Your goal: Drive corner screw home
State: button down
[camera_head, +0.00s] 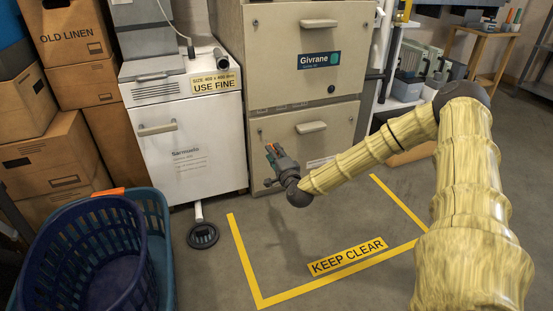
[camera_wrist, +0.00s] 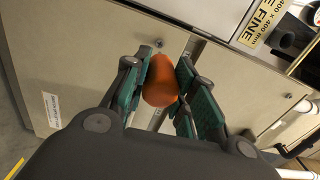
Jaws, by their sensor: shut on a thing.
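My gripper (camera_head: 270,150) is in front of the lower left part of the beige Givrane furnace cabinet (camera_head: 290,65). In the wrist view, my gripper (camera_wrist: 161,90) has its green-padded fingers closed on both sides of an orange, rounded handle (camera_wrist: 160,85), which looks like a screwdriver's. The handle is seen nearly end-on, so its shaft and tip are hidden. The cabinet's beige lower panel (camera_head: 325,130) lies behind my gripper. I cannot make out the corner screw for certain, or whether the tool touches it.
A white Sarmuels cabinet (camera_head: 190,155) with a "USE FINE" sign (camera_head: 216,82) stands to the left. Blue laundry baskets (camera_head: 90,260) and cardboard boxes (camera_head: 50,150) fill the far left. The yellow-marked "KEEP CLEAR" floor area (camera_head: 347,256) is free. Shelves (camera_head: 405,90) stand right.

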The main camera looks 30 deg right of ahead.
jog(key=shift+b+x, duration=0.75)
jog(key=shift+x, duration=1.9)
